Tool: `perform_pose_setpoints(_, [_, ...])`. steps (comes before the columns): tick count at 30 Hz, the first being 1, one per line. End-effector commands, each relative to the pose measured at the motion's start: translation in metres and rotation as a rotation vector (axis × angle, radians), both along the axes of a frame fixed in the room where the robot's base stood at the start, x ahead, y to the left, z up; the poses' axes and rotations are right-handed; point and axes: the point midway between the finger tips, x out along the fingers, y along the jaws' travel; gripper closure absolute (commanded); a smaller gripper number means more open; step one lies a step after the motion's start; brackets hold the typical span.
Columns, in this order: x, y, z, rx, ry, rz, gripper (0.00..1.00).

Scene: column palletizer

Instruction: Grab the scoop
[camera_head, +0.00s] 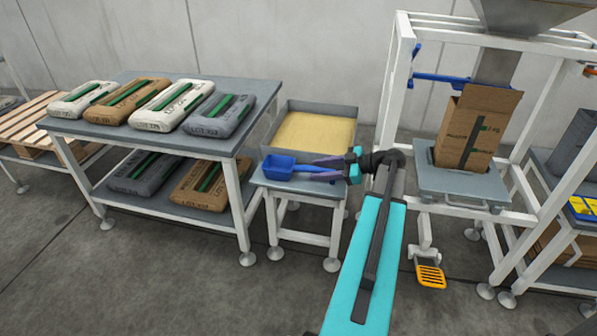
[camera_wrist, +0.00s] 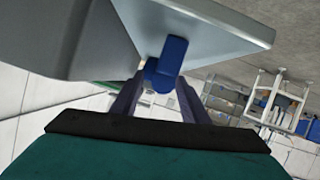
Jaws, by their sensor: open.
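A blue scoop (camera_head: 279,168) lies on the small grey table (camera_head: 262,181), in front of the tray of yellowish powder. Its bowl is at the left and its handle points right, toward my gripper (camera_head: 314,170). My gripper is open, with its purple fingers reaching left to either side of the handle. In the wrist view the blue handle end (camera_wrist: 165,62) shows ahead of and between the fingertips of my gripper (camera_wrist: 160,83). The bowl is hidden there, and I cannot tell whether either finger touches the handle.
A metal tray (camera_head: 357,118) holds the powder behind the scoop. A table (camera_head: 178,143) with several sacks stands at the left. A white frame (camera_head: 396,75) with an open cardboard box (camera_head: 459,146) stands at the right. Bare floor lies in front.

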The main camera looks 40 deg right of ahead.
Motion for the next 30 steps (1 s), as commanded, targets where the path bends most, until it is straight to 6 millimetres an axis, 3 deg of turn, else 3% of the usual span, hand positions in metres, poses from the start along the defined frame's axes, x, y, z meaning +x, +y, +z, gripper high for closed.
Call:
perform_pose_setpoints(6, [0.0110, 0.0053, -0.0050, 0.000, 0.000, -0.001, 0.59])
perform_pose_setpoints(21, [0.0105, 0.0042, -0.0050, 0.000, -0.001, -0.002, 0.59])
perform_pose_setpoints(22, [0.0105, 0.0042, -0.0050, 0.000, -0.001, -0.002, 0.61])
perform_pose_setpoints(29, [0.0105, 0.0043, -0.0050, 0.000, -0.001, -0.002, 0.99])
perform_pose_setpoints(30, [0.0105, 0.0043, -0.0050, 0.000, -0.001, -0.002, 1.00])
